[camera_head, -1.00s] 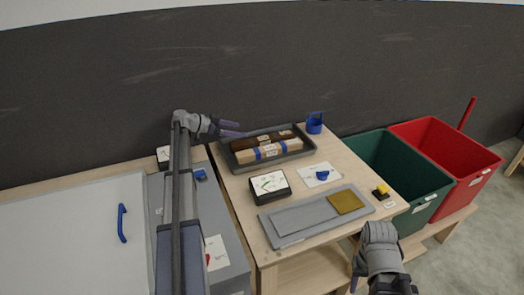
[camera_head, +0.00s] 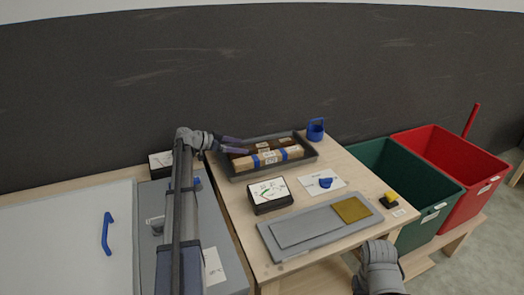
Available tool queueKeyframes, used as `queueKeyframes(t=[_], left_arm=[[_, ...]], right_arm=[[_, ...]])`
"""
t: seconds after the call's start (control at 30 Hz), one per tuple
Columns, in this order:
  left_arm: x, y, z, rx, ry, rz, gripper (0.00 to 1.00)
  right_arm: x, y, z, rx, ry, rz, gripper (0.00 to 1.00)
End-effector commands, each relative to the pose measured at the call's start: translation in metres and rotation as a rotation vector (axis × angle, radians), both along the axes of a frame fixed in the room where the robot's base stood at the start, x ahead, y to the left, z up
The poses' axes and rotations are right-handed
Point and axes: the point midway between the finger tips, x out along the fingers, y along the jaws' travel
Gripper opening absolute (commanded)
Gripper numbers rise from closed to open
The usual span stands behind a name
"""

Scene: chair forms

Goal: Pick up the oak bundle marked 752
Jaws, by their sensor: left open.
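A dark tray (camera_head: 311,153) at the back of the wooden table holds bundles of wood. The front one is a pale bundle (camera_head: 294,153) with blue bands and a white label; its number is too small to read. A dark brown bundle (camera_head: 276,144) lies behind it, also with pale labels. My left gripper (camera_head: 237,145) is open and empty, its fingers pointing right over the tray's left end, close to the bundles' left ends. Whether it touches them I cannot tell. My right gripper (camera_head: 358,284) is at the bottom edge, its fingers mostly hidden.
A blue holder (camera_head: 316,130) stands behind the tray's right end. Green (camera_head: 412,185) and red (camera_head: 452,160) bins stand right.

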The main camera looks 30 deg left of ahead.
Motion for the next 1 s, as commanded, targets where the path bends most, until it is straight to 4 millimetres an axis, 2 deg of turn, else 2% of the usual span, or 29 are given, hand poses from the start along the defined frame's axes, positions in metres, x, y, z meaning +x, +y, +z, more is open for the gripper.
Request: queueKeyframes(t=[0.17,0.4,0.67,1.0], left_arm=[[0.009,-0.01,-0.007,-0.001,0.0,-0.002,0.93],[0.032,-0.032,-0.02,0.0,0.0,-0.002,0.93],[0.034,-0.033,-0.019,0.0,0.0,0.0,0.91],[0.034,-0.033,-0.019,0.0,0.0,0.0,0.53]], right_arm=[[0.0,0.0,-0.007,0.0,0.0,0.0,0.5],[0.0,0.0,-0.02,0.0,0.0,0.0,0.5],[0.0,0.0,-0.019,0.0,0.0,0.0,0.5],[0.0,0.0,-0.019,0.0,0.0,0.0,0.5]])
